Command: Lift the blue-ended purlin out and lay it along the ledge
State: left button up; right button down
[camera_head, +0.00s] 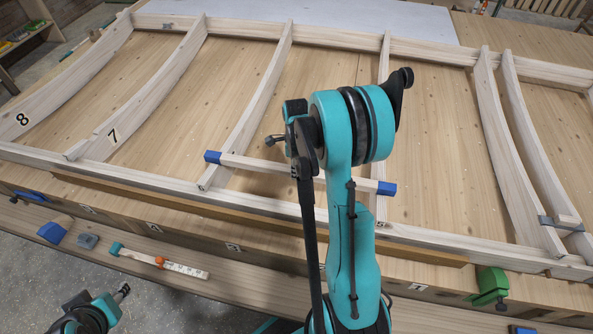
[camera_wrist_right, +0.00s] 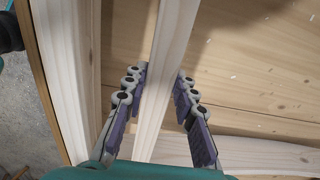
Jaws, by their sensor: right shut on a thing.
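The blue-ended purlin (camera_head: 250,164) is a pale wooden bar with a blue block at each end. In the head view it runs nearly parallel to the front rail, across the ribs, its middle hidden behind my right arm. In the right wrist view the bar (camera_wrist_right: 165,75) passes between the fingers of my right gripper (camera_wrist_right: 160,100), which is shut on it. The head view hides those fingers behind the arm. A brown strip (camera_head: 250,222) and a lower shelf with tools (camera_head: 215,293) run along the front; I cannot tell which is the ledge. My left gripper (camera_head: 122,291) is at bottom left, its jaws unclear.
The curved ribs (camera_head: 240,110) and front rail (camera_head: 130,165) form a raised frame around the purlin. A green clamp (camera_head: 490,285) stands at front right.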

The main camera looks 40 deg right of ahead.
notch_tip(320, 180, up, 3)
jog(key=shift+r+p, duration=0.15)
jog(key=shift+p, duration=0.35)
jog(key=s+d+r+p, duration=0.35)
jog(key=d+r, duration=0.35)
jog(key=d, duration=0.3)
notch_tip(320, 180, up, 8)
jog(key=p, duration=1.2)
jog(key=shift+s+a, duration=0.2)
jog(key=shift+a, duration=0.25)
